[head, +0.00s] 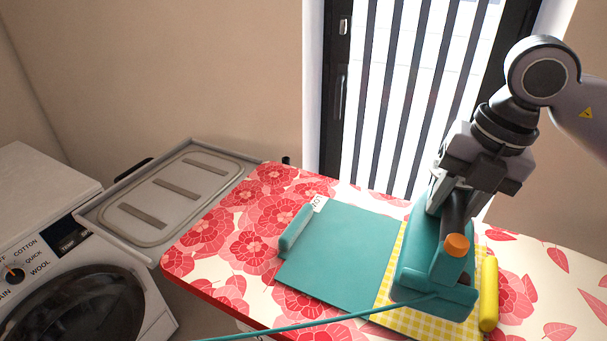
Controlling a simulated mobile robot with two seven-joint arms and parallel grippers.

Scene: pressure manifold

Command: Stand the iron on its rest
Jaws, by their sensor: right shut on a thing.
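The teal iron (410,262) is on or just above the yellow checked cloth (397,318) on the ironing board, its heel towards me. I cannot tell whether it touches the cloth. It has a dark handle, an orange knob and a teal cord running off to the lower left. My right gripper (456,205) comes down from above and is shut on the iron's handle. The metal rest (118,207), a framed tray with grey strips, is at the board's left end and looks empty. My left gripper is not in view.
A teal cloth (340,255) with a rolled edge lies left of the iron on the flowered ironing board (225,275). A yellow roll (489,293) is close to the iron's right. A washing machine (80,290) stands at the lower left. A window is behind.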

